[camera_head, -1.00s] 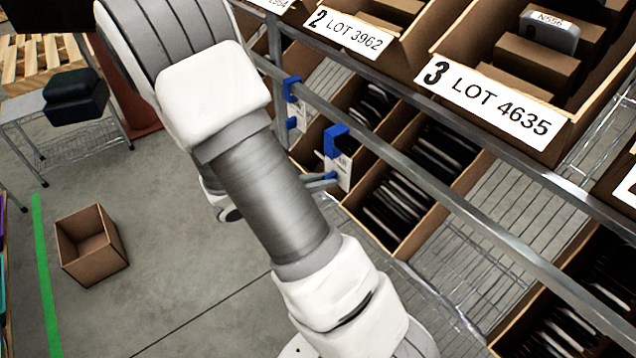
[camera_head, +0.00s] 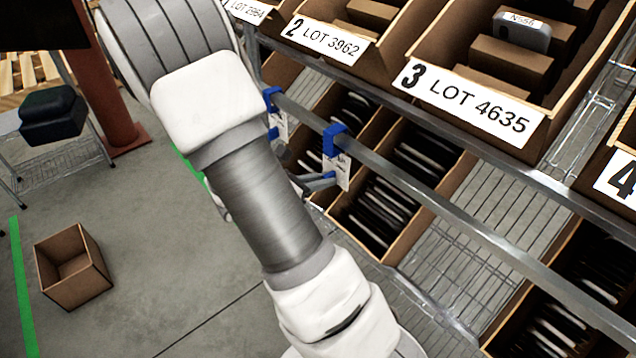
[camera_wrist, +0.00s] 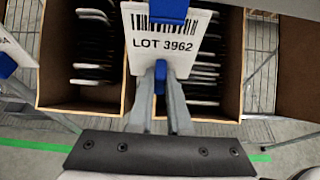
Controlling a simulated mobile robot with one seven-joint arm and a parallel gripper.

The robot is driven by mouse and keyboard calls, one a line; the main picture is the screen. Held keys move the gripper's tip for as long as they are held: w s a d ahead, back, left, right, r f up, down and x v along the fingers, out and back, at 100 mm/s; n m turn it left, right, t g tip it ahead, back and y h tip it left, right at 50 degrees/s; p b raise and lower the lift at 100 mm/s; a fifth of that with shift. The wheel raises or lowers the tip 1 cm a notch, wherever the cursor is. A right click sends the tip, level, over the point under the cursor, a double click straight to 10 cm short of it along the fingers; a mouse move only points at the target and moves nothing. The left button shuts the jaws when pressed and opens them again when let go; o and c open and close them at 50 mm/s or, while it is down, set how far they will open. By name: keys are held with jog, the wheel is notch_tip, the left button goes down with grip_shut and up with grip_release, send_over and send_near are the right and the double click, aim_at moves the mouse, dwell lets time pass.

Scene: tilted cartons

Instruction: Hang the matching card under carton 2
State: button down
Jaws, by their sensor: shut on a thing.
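My gripper (camera_wrist: 160,75) is shut on a white card (camera_wrist: 165,45) reading LOT 3962, at a blue tab on its lower edge. The card faces the wrist camera, upright. In the head view, the held card (camera_head: 342,172) has a blue hook (camera_head: 333,138) at its top, overlapping the grey rail (camera_head: 400,182). I cannot tell whether the hook rests on the rail. Carton 2 (camera_head: 370,14), labelled LOT 3962 (camera_head: 325,36), is above and slightly left of the card. My arm hides part of the rail's left end.
Another card (camera_head: 278,125) hangs from a blue hook (camera_head: 272,98) on the left. Carton 3 (camera_head: 545,110), LOT 4635, is on the right. Lower cartons (camera_head: 400,243) with dark items stand behind the rail. An empty box (camera_head: 75,295) is on the floor.

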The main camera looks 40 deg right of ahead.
jog(key=shift+d, duration=1)
jog(key=shift+d+f+b, duration=0.1)
jog(key=shift+f+b, duration=0.7)
jog(key=shift+b, duration=0.05)
jog(key=c, duration=0.8)
grip_release()
